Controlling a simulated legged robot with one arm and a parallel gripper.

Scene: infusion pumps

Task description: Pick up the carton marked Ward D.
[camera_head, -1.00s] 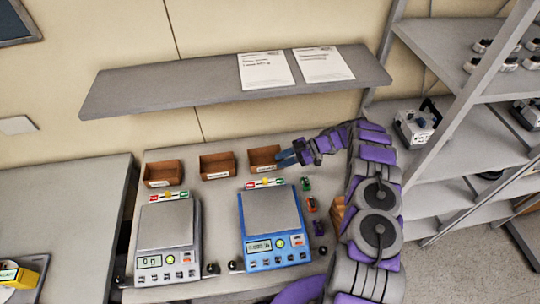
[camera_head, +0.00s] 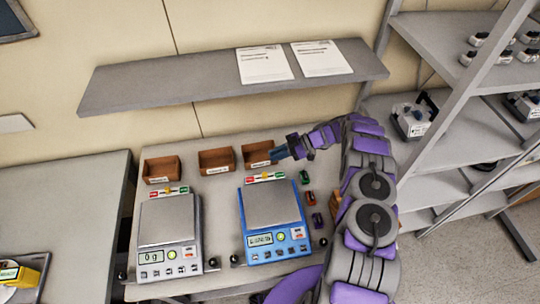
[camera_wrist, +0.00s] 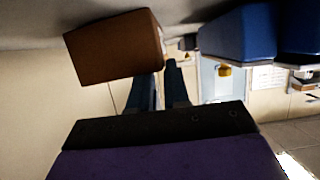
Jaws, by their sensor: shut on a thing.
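Three small brown open-topped cartons stand in a row at the back of the bench: a left carton (camera_head: 161,168), a middle carton (camera_head: 217,160) and a right carton (camera_head: 256,152). Each has a white label on its front, too small to read, so I cannot tell which says Ward D. My gripper (camera_head: 280,153) is at the right side of the right carton, shut on its wall. In the wrist view my gripper (camera_wrist: 160,85) has its fingers close together at the edge of the brown carton (camera_wrist: 113,47). I cannot tell whether the carton is clear of the bench.
A grey scale (camera_head: 167,222) and a blue scale (camera_head: 271,205) stand in front of the cartons. Small coloured items (camera_head: 310,198) lie right of the blue scale. A wall shelf (camera_head: 190,85) with papers hangs above. A metal rack (camera_head: 450,130) stands to the right.

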